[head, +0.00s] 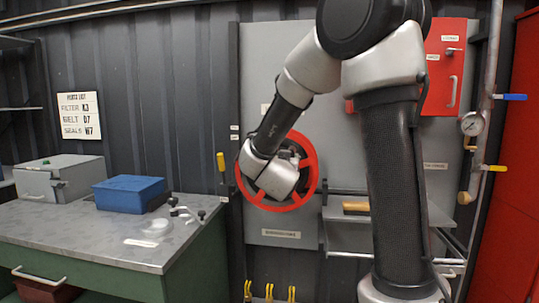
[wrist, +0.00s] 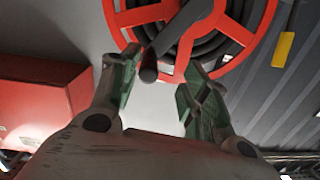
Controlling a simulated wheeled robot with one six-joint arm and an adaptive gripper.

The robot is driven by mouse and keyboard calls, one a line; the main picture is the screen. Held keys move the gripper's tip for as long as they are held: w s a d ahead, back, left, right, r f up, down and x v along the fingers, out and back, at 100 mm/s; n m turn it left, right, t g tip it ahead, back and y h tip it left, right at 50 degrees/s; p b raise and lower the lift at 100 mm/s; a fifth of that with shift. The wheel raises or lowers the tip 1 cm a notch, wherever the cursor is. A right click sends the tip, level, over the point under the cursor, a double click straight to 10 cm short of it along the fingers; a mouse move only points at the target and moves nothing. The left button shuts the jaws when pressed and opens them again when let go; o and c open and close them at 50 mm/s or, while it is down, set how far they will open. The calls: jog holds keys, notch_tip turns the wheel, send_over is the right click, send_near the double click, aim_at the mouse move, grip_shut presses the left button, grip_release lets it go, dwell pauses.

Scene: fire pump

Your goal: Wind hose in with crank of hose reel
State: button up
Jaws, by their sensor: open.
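The hose reel with its red rim (head: 314,178) is mounted on a grey panel. It also shows at the top of the wrist view (wrist: 262,35), with black hose (wrist: 232,22) coiled inside the rim. The dark crank handle (wrist: 149,66) sticks out from the reel toward the wrist camera. Its end lies between my gripper's (wrist: 160,74) two spread fingers, nearer the left one. The fingers are open, and I cannot tell if either touches the handle. In the head view my wrist covers the reel's middle and hides the fingers and crank.
A workbench (head: 95,232) with a blue box (head: 130,192) stands at the left. A shelf (head: 345,214) is right of the reel. A red box (head: 445,75) hangs at upper right, beside pipes with a gauge (head: 472,124). A yellow handle (head: 221,162) is left of the reel.

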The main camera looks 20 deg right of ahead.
jog(key=shift+h, duration=0.4)
jog(key=x, duration=0.2)
jog(key=r+x, duration=0.1)
jog(key=x, duration=0.2)
jog(key=d+x, duration=0.1)
jog(key=x, duration=0.1)
jog(key=shift+d+r, duration=0.2)
grip_shut()
